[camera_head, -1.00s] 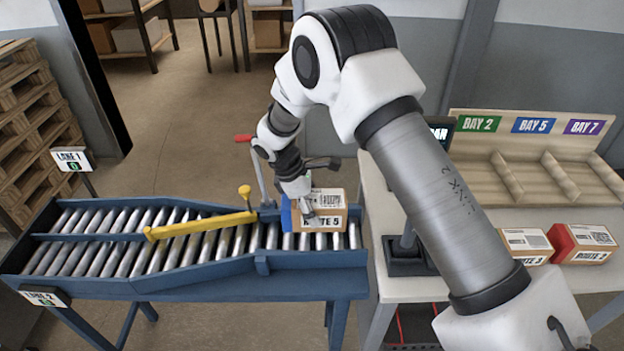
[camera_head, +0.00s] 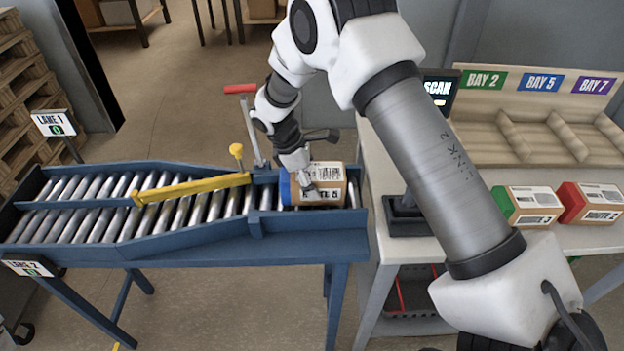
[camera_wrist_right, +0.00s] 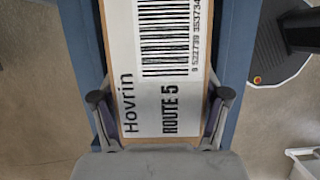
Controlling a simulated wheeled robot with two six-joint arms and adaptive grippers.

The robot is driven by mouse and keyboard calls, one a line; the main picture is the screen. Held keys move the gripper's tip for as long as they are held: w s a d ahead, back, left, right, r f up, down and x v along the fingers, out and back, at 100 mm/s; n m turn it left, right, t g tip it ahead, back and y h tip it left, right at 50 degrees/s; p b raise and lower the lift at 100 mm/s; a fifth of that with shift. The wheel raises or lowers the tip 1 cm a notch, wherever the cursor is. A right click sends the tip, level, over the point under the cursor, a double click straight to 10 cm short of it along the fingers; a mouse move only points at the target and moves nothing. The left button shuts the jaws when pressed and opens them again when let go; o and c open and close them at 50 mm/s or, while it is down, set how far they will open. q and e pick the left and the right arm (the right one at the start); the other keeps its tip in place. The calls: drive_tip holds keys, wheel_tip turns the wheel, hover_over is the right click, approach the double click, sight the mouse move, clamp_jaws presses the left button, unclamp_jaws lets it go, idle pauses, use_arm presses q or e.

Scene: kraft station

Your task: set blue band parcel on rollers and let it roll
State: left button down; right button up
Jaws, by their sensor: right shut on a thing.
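The blue band parcel (camera_head: 328,187) is a brown carton with a blue end and a white label. It lies at the right end of the roller conveyor (camera_head: 262,222). My right gripper (camera_head: 306,192) reaches down onto it and is shut on it. In the right wrist view, the two fingers of the gripper (camera_wrist_right: 159,120) hold the sides of the parcel (camera_wrist_right: 168,65), whose label reads "Hovrin" and "ROUTE 5". Whether the parcel's underside touches the rollers is hidden. My left gripper is not in view.
A yellow diverter bar (camera_head: 192,187) crosses the rollers left of the parcel, near a red-handled lever (camera_head: 247,115). A green-ended carton (camera_head: 530,204) and a red-ended carton (camera_head: 590,204) stand on the table at right. The rollers at far left are clear.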

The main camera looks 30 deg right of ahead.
drive_tip(key=shift+w+d, duration=0.1)
drive_tip(key=o, duration=1.5)
drive_tip(key=shift+c, duration=0.2)
drive_tip(key=v, duration=1.2)
